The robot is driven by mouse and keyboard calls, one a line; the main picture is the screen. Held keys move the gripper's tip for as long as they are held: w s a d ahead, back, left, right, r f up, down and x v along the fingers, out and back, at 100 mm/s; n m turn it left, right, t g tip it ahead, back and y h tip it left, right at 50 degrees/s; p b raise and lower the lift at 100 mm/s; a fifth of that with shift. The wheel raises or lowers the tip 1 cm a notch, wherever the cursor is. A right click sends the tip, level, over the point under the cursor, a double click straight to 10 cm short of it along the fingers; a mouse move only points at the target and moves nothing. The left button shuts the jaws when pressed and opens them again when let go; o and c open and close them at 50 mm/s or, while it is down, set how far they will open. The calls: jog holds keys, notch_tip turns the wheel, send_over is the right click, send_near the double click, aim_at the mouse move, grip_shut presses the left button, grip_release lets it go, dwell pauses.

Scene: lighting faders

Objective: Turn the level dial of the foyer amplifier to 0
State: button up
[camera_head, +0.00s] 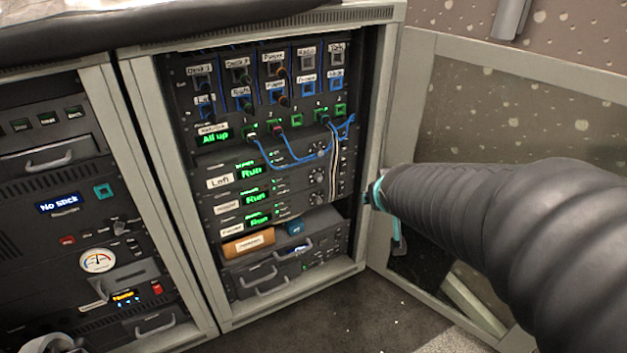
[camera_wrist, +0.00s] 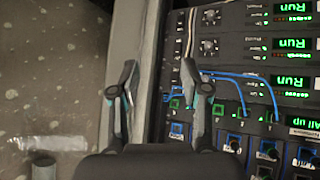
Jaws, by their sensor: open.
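Three stacked amplifiers with green "Run" displays sit in the right-hand rack in the head view. The lowest, apparently the foyer amplifier (camera_head: 259,219), has a small white label hard to read.
Blue cables (camera_head: 290,158) and pale cables (camera_head: 334,165) hang across the rack front. An orange-brown box (camera_head: 248,244) and a blue object (camera_head: 296,229) stand below the amplifiers. An open door panel (camera_head: 400,90) stands at the right. Another rack (camera_head: 60,150) is at the left.

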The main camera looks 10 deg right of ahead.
jog(key=w+d+f+n+t+y, duration=0.1)
jog(key=w+f+t+y, duration=0.1)
jog(key=w+f, duration=0.6)
jog(key=t+y, duration=0.1)
jog(key=y, duration=0.5)
send_near(320, 201)
jog(key=shift+n, duration=0.3)
jog(key=x, duration=0.8)
jog(key=shift+w+a+f, duration=0.1)
jog(key=shift+w+f, duration=0.05)
jog(key=shift+w, duration=0.2)
grip_shut()
